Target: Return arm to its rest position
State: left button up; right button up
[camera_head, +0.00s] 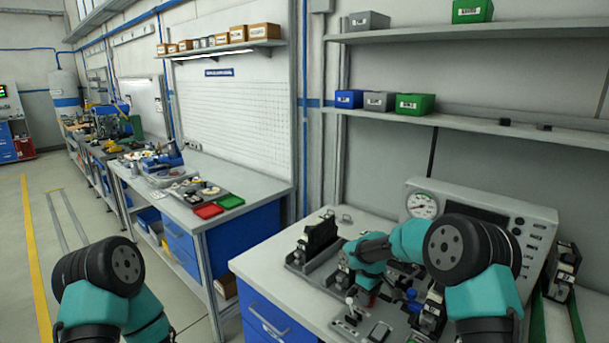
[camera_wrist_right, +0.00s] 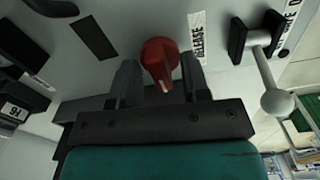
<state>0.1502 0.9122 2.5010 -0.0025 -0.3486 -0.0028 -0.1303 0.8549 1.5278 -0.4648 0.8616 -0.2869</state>
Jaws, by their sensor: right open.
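My right arm (camera_head: 455,250) reaches left across the workbench, with its wrist low over the control panel. In the right wrist view my right gripper (camera_wrist_right: 160,78) is open, with its two dark fingers apart. A red rotary knob (camera_wrist_right: 159,56) with a white pointer mark lies between or just beyond the fingertips. I cannot tell whether they touch it. In the head view the fingertips are mostly hidden by the wrist. Only upper links of my left arm (camera_head: 105,275) show at the lower left; its gripper is out of view.
Beside the knob is a RELEASE label (camera_wrist_right: 197,35), then a lever with a grey ball (camera_wrist_right: 277,102). A gauge console (camera_head: 422,205) stands at the back of the bench. Shelves with bins (camera_head: 415,104) hang above. Open floor lies to the left.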

jog(key=m, duration=0.3)
jog(key=shift+m, duration=2.3)
